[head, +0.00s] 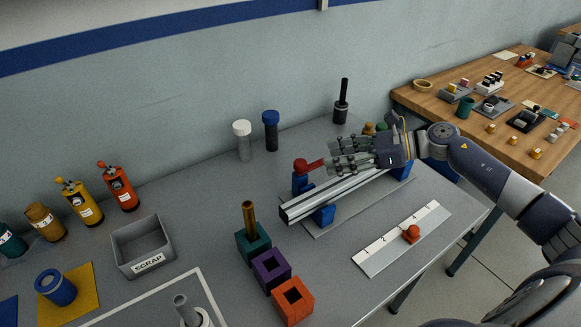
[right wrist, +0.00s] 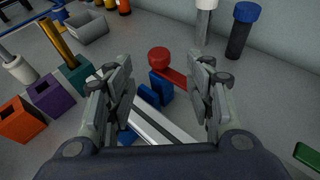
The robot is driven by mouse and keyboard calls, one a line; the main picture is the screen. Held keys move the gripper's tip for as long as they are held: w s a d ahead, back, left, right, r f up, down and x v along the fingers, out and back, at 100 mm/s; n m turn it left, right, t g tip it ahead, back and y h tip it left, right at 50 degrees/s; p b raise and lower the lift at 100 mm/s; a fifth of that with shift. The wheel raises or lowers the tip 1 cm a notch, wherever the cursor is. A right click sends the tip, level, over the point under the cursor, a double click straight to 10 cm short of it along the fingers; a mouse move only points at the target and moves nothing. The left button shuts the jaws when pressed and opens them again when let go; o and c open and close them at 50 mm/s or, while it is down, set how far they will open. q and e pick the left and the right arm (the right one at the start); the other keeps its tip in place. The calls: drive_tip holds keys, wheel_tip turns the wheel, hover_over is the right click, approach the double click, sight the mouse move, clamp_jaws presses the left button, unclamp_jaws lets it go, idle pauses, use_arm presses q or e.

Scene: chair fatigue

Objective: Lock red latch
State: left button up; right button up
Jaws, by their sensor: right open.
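The red latch (head: 308,165) has a round red knob and a flat red arm on a blue block at the far side of a silver rail (head: 320,200). In the right wrist view the latch (right wrist: 159,58) shows between the fingers, with its arm running right towards the right finger. My right gripper (head: 334,157) is open just right of the knob, above the rail. In the right wrist view the open fingers (right wrist: 160,88) stand on either side of the latch; I cannot tell whether one touches its arm. My left gripper is not in view.
A white-capped cylinder (head: 242,140) and a blue-capped cylinder (head: 271,131) stand behind the latch. Teal, purple and orange (head: 293,301) square blocks stand front left. A white strip with a red knob (head: 411,234) lies right. A grey scrap bin (head: 142,247) stands left.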

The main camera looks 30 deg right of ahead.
sight(300, 162)
drive_tip(key=shift+s+d+n, duration=0.15)
drive_tip(key=shift+n, duration=0.15)
drive_tip(key=shift+f, duration=0.1)
drive_tip(key=p+x, duration=0.3)
drive_tip(key=x, duration=0.6)
drive_tip(key=shift+a+f, duration=0.1)
drive_tip(key=shift+a, duration=0.2)
drive_tip(key=shift+w+a+f, duration=0.25)
drive_tip(key=shift+w+a, duration=0.05)
drive_tip(key=shift+w, duration=0.05)
